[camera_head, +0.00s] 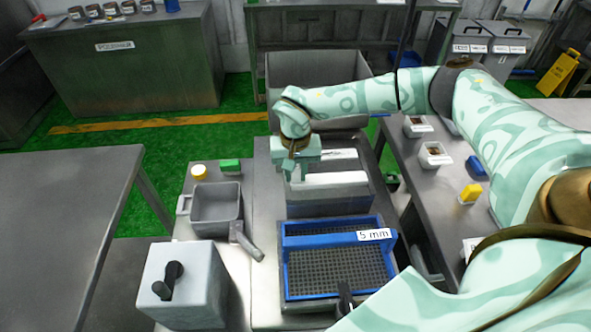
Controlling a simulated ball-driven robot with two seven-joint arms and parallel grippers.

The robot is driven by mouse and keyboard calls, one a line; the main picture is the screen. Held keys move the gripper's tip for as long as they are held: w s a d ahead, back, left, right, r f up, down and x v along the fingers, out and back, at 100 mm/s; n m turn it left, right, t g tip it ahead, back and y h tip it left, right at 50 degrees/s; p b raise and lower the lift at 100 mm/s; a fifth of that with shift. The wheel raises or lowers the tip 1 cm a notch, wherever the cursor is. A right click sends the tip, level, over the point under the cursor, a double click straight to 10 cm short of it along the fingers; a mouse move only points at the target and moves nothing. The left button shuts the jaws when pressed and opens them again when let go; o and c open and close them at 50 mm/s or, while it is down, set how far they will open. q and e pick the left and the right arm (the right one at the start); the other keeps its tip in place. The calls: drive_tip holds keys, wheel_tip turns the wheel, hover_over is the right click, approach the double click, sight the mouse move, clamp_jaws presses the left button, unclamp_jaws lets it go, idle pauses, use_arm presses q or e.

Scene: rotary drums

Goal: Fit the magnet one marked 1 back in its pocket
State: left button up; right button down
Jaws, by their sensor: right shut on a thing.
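My right gripper (298,172) is in the middle of the view, pointing down at the left end of a grey box (328,205). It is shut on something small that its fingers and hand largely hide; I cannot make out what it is. White bar-shaped surfaces, a front one (340,179) and a back one (338,154), run along the top of the box, right of the fingers. I cannot read a mark 1 on anything, and I cannot tell a magnet or its pocket for certain. My left gripper is not in view.
A blue-framed sieve (290,241) labelled 5 mm stands in front of the box. A grey pan (238,210), a green block (229,165) and a light grey box (186,287) with a dark handle are at left. Small cups and a yellow item (470,194) line the right bench.

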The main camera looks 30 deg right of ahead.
drive_tip(key=shift+f, duration=0.65)
drive_tip(key=c, duration=1.1)
unclamp_jaws()
drive_tip(key=shift+r, duration=0.1)
wheel_tip(320, 180, up, 16)
drive_tip(key=p, duration=0.2)
drive_tip(key=shift+r+p, duration=0.1)
drive_tip(key=shift+p, duration=0.2)
